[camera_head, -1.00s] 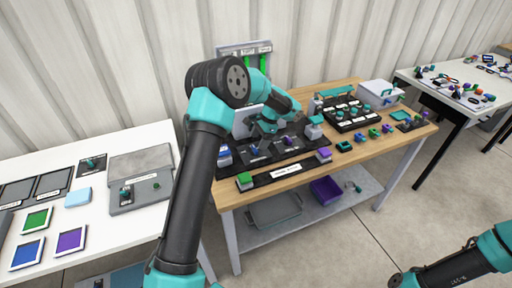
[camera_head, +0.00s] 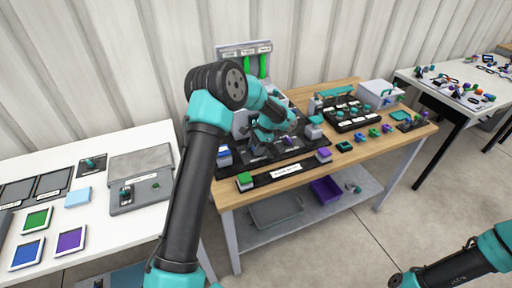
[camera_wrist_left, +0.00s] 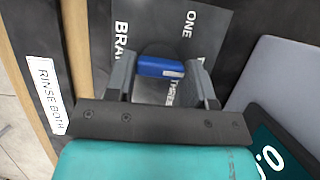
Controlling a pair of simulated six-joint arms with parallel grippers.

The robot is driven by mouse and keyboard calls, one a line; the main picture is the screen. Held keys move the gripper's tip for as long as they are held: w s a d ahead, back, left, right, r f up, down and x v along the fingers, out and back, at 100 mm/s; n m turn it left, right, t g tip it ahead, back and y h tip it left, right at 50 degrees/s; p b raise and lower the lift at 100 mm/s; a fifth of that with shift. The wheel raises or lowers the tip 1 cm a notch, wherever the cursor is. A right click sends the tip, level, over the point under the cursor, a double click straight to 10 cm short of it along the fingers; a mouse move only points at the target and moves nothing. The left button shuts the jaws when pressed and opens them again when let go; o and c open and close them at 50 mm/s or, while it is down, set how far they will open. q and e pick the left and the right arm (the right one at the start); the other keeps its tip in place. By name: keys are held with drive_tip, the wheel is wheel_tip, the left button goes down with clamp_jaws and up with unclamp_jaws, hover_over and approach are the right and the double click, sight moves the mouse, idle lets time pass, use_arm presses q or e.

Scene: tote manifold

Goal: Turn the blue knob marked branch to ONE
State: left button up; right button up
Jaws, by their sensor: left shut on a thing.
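The blue knob (camera_wrist_left: 160,67) shows in the left wrist view between the two fingers of my left gripper (camera_wrist_left: 163,78). The gripper is shut on it. The knob sits on a dark plate (camera_wrist_left: 143,22) with white lettering: part of "BRANCH", "ONE" and "THREE" can be read. The fingers hide part of the lettering, and I cannot clearly tell which mark the knob points at. In the head view my left gripper (camera_head: 260,137) is down at the dark panel on the wooden bench, and the arm hides the knob. My right arm shows at the lower right, its gripper out of frame.
A "RINSE BOTH" label (camera_wrist_left: 48,92) lies left of the plate. A grey upright panel with green tubes (camera_head: 250,50) stands behind. A green block (camera_head: 244,180) and a purple block (camera_head: 324,155) sit at the bench's front. A white box (camera_head: 377,93) is further right.

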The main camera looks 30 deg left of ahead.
use_arm(q)
drive_tip(key=shift+c, duration=1.4)
drive_tip(key=shift+n, duration=0.3)
drive_tip(key=n+h, duration=0.1)
drive_tip(key=n, duration=0.1)
drive_tip(key=n+h, duration=0.1)
drive_tip(key=n, duration=0.2)
drive_tip(key=shift+a+g, duration=0.2)
drive_tip(key=shift+g, duration=0.2)
drive_tip(key=n+h, duration=0.1)
drive_tip(key=n, duration=0.2)
drive_tip(key=n+h, duration=0.1)
drive_tip(key=n, duration=0.2)
drive_tip(key=shift+a, duration=0.1)
drive_tip(key=shift+n, duration=0.3)
drive_tip(key=o, duration=0.9)
drive_tip(key=shift+r, duration=0.1)
